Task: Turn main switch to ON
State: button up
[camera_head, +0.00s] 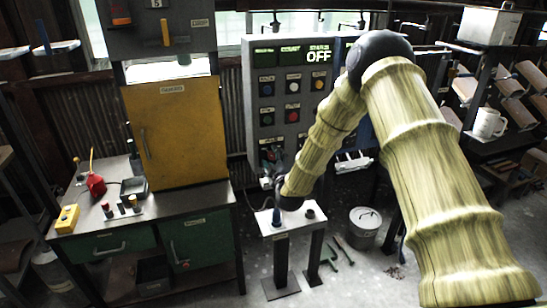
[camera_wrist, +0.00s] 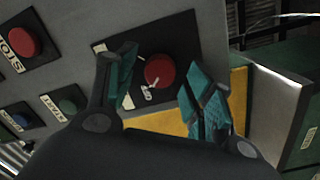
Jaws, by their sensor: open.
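In the wrist view, a round red switch (camera_wrist: 158,72) sits on a dark plate on the grey panel. A small pale metallic piece shows at its lower left edge. My gripper (camera_wrist: 162,76) is open, with one teal finger on each side of the red switch. I cannot tell whether the fingers touch it. The panel's display (camera_head: 318,55) reads OFF in large letters.
A red STOP button (camera_wrist: 20,42), a green button (camera_wrist: 68,105) and a blue button (camera_wrist: 20,120) are near my gripper. A yellow cabinet door (camera_head: 178,130) stands left of the panel above a workbench (camera_head: 210,195). A metal bucket (camera_head: 364,230) is on the floor.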

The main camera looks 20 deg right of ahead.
jog(key=shift+w, duration=0.1)
jog(key=c, duration=1)
jog(key=shift+f+b, duration=0.1)
jog(key=shift+b, duration=0.2)
jog(key=m+b, duration=0.2)
jog(key=shift+f+m+b, duration=0.1)
jog(key=shift+m+b, duration=0.25)
jog(key=shift+m, duration=0.05)
jog(key=m+b, duration=0.4)
jog(key=m, duration=0.1)
jog(key=shift+d+g+b, duration=0.1)
jog(key=shift+g+b, duration=0.25)
jog(key=shift+g, duration=0.05)
jog(key=m+y+b, duration=0.1)
jog(key=m+b, duration=0.3)
jog(key=m, duration=0.1)
jog(key=shift+d, duration=0.15)
jog(key=shift+r+m+y+b, duration=0.15)
jog(key=shift+m+b, duration=0.7)
jog(key=shift+m, duration=0.2)
jog(key=shift+r+m+y+b, duration=0.15)
jog(key=shift+m+b, duration=0.65)
jog(key=shift+m, duration=0.25)
